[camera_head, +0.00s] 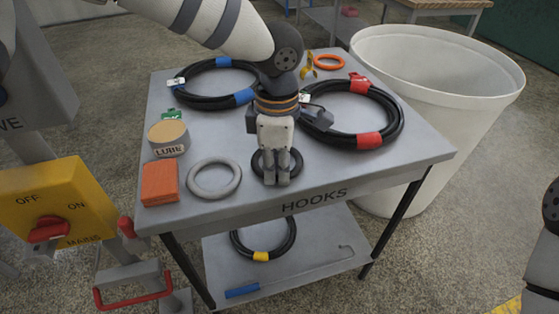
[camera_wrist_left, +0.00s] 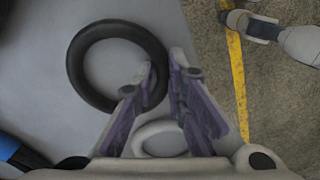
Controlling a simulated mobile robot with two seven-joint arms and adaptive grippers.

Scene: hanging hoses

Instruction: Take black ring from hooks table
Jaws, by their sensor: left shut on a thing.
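The black ring (camera_head: 298,163) lies at the front middle of the grey table marked HOOKS (camera_head: 330,178). My left gripper (camera_head: 276,182) points down over it, its fingers hiding part of the ring. In the left wrist view the black ring (camera_wrist_left: 76,65) shows nearly whole. The fingers of my left gripper (camera_wrist_left: 163,85) are shut on its rim at one side. The ring looks flat, on or very close to the tabletop; I cannot tell whether there is a gap. My right gripper does not show clearly in either view.
A grey ring (camera_head: 192,182) lies left of the black ring, with an orange box (camera_head: 160,184) and a lube tin (camera_head: 168,138) beyond. Black hoses with blue (camera_head: 245,96) and red (camera_head: 369,140) bands lie behind. A white bin (camera_head: 430,120) stands at the right.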

